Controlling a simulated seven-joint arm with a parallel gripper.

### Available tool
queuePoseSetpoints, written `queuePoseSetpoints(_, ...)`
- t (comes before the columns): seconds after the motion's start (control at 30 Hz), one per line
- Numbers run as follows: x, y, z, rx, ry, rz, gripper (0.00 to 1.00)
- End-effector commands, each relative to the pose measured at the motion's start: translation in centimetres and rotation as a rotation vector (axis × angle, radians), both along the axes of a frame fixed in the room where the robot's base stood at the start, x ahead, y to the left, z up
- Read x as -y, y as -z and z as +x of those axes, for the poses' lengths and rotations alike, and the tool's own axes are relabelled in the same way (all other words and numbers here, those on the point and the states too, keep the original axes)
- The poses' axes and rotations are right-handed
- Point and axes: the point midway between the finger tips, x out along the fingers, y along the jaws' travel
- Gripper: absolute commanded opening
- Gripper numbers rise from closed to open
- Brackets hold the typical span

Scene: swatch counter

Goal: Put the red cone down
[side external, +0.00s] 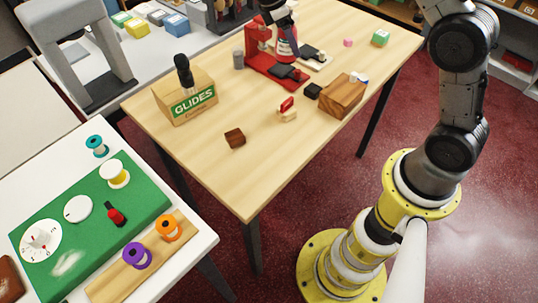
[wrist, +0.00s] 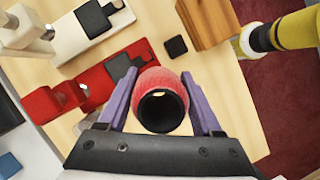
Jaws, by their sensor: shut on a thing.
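The red cone (side external: 287,44) is at the far side of the wooden table, just beside the upright of a red device (side external: 258,38). My gripper (side external: 280,19) is above it, with its purple fingers down at the cone. In the wrist view, the red cone (wrist: 161,82) sits between the two purple fingers of my gripper (wrist: 159,76), its dark hollow end facing the camera. The fingers are shut on it. I cannot tell whether its lower end touches anything.
The red device's base with black pads (side external: 275,70) and a similar white device (side external: 316,58) are close by. A wooden block (side external: 341,97), a small black block (side external: 313,90) and a GLIDES box (side external: 186,97) stand nearby. The table's near part is mostly clear.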

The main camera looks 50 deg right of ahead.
Motion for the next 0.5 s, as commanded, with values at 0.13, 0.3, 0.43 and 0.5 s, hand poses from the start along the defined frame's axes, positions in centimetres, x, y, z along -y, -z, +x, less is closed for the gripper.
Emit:
queuePoseSetpoints(0.13, -2.7, -0.2, 0.8, 0.001, 0.128, 0.0, 0.05)
queuePoseSetpoints(0.3, -5.4, -0.4, 1.1, 0.002, 0.249, -0.001, 0.05)
queuePoseSetpoints(0.43, -7.9, -0.3, 0.9, 0.001, 0.269, -0.001, 0.05)
queuePoseSetpoints(0.5, -8.4, 0.3, 0.8, 0.0, 0.178, -0.001, 0.05)
